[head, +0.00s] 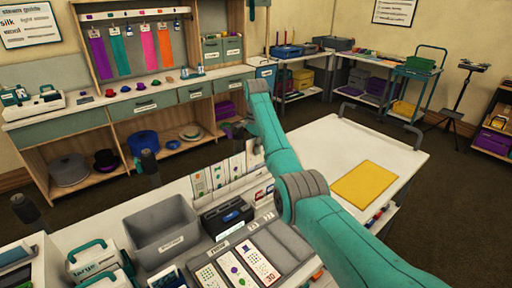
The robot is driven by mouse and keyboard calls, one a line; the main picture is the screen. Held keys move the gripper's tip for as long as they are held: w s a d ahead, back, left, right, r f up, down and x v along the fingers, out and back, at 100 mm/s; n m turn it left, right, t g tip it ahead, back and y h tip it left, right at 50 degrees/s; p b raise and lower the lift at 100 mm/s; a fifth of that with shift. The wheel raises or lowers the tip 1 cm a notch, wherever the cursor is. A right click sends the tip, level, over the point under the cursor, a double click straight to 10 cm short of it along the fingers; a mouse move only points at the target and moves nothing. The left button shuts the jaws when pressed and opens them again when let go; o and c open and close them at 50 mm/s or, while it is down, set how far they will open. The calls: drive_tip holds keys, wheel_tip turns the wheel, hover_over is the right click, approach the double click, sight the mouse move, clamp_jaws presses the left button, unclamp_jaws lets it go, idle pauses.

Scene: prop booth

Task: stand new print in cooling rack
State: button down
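Several white cards with coloured prints (222,176) stand upright in a row at the back of the near worktop; this may be the cooling rack, but its frame is hard to make out. A black printer-like device (228,216) with a blue panel sits in front of them. Three printed strips (236,271) lie side by side in a grey tray in front of the device. I cannot tell which print is the new one. My gripper (238,130) is a small dark shape beyond the cards, partly hidden by my teal arm; its fingers are unclear.
A grey open bin (162,232) stands left of the black device. A yellow sheet (366,185) lies on the white table (330,140) at right, beside my arm. Teal-handled cases (92,262) stand at lower left. A counter with hats and ribbons (150,100) lines the back wall.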

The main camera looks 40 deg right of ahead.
drive_tip(key=shift+f, duration=1.75)
drive_tip(key=shift+f, duration=0.2)
drive_tip(key=c, duration=1.2)
unclamp_jaws()
drive_tip(key=shift+c, duration=0.2)
wheel_tip(320, 180, up, 8)
drive_tip(key=shift+f, duration=0.25)
